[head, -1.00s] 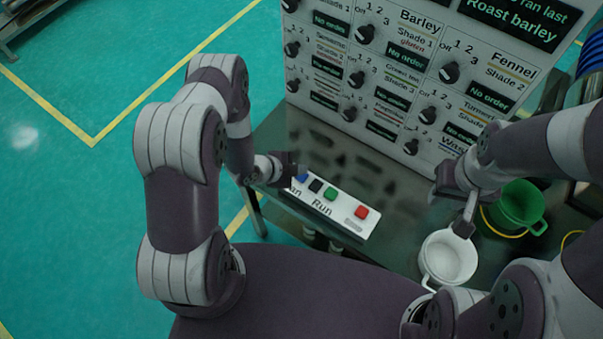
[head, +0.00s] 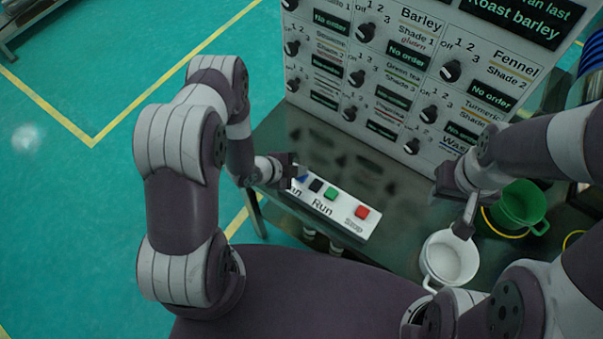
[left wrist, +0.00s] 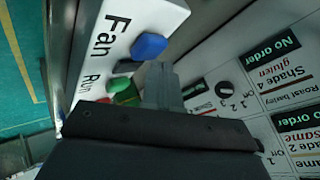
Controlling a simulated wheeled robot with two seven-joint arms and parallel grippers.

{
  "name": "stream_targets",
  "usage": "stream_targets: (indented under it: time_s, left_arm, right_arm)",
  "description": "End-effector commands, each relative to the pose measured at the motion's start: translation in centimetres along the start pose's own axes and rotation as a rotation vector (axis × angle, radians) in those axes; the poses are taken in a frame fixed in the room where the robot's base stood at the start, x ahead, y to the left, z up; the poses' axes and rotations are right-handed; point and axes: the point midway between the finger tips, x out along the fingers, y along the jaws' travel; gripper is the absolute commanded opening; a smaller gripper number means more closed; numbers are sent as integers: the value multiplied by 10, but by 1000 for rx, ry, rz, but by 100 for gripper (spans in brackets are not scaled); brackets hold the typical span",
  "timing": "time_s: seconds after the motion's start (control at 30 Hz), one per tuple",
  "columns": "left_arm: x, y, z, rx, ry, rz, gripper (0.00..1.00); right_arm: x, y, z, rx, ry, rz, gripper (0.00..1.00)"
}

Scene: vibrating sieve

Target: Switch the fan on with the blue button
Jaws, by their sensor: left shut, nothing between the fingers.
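The blue button (head: 303,178) sits at the left end of a white button panel (head: 345,213), partly hidden by my left gripper in the head view. In the left wrist view the blue button (left wrist: 149,46) is beside the word Fan. My left gripper (head: 294,170) is shut and empty. Its fingertips (left wrist: 160,66) appear just beside the blue button; I cannot tell whether they touch it. My right gripper (head: 465,228) is at the rim of a white cup (head: 447,261); whether it grips the rim is unclear.
The panel also has a black (head: 316,186), a green (head: 331,194) and a red button (head: 361,212). A tall board with knobs and labels (head: 400,75) stands behind it. A green cup (head: 519,207) is at the right on the dark table (head: 275,133).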

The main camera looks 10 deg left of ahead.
Motion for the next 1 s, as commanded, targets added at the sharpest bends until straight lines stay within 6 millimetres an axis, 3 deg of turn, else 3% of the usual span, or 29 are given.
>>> stream_targets:
  time_s: [1.0]
  left_arm:
    - [6, 5, 5, 0, 0, 0, 0]
  right_arm:
    - [8, 0, 1, 0, 0, 0, 37]
